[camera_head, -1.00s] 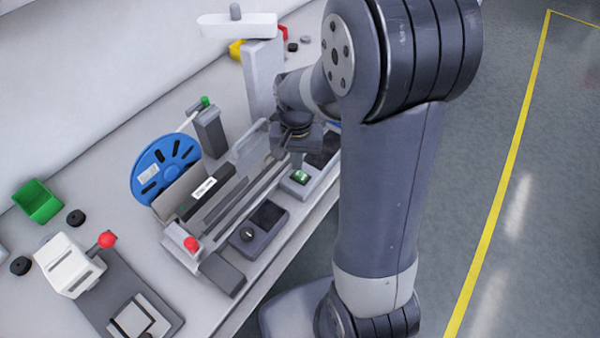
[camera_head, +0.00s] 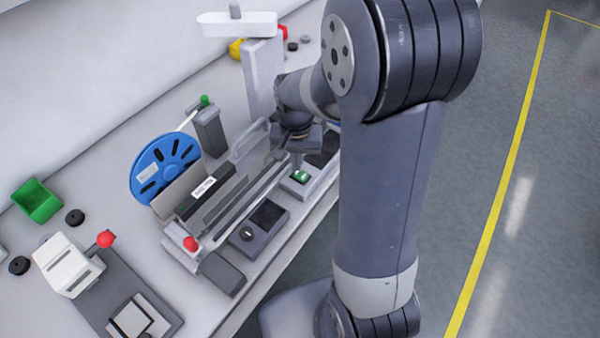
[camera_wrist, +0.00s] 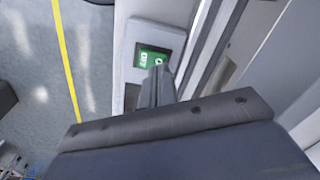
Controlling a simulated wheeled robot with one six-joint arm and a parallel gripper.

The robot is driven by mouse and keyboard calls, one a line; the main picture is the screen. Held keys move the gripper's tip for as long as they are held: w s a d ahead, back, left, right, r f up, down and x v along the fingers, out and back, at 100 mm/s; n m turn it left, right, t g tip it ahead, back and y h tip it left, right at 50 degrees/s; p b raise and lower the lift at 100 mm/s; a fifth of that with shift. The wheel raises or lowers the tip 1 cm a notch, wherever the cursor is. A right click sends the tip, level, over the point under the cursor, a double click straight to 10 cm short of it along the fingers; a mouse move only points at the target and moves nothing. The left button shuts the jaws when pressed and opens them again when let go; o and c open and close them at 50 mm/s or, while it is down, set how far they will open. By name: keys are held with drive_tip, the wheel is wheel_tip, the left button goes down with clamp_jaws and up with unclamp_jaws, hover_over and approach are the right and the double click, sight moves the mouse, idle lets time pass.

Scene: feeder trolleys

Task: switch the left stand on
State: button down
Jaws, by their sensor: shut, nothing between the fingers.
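A green switch (camera_head: 300,177) sits in a pale housing (camera_head: 314,186) at the front right of the feeder stand (camera_head: 215,235). In the wrist view the switch (camera_wrist: 153,57) is a lit green face with white marks in the pale housing (camera_wrist: 130,75). My gripper (camera_head: 297,160) hangs over the housing, mostly behind my arm. In the wrist view its fingers (camera_wrist: 158,82) are shut with nothing between them, and their tips lie close beside the switch's lower right corner. I cannot tell whether they touch it.
A dark box with a knob (camera_head: 261,228) stands left of the housing. The stand carries a blue reel (camera_head: 164,168) and a red button (camera_head: 191,244). A red-knobbed lever device (camera_head: 105,239) and a green bin (camera_head: 37,201) are further left. The floor lies open at right.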

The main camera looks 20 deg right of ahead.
drive_tip(key=shift+f+b, duration=0.55)
drive_tip(key=shift+f, duration=0.2)
idle(0.3)
drive_tip(key=shift+r+p, duration=2.9)
drive_tip(key=shift+r, duration=0.65)
drive_tip(key=shift+f, duration=0.1)
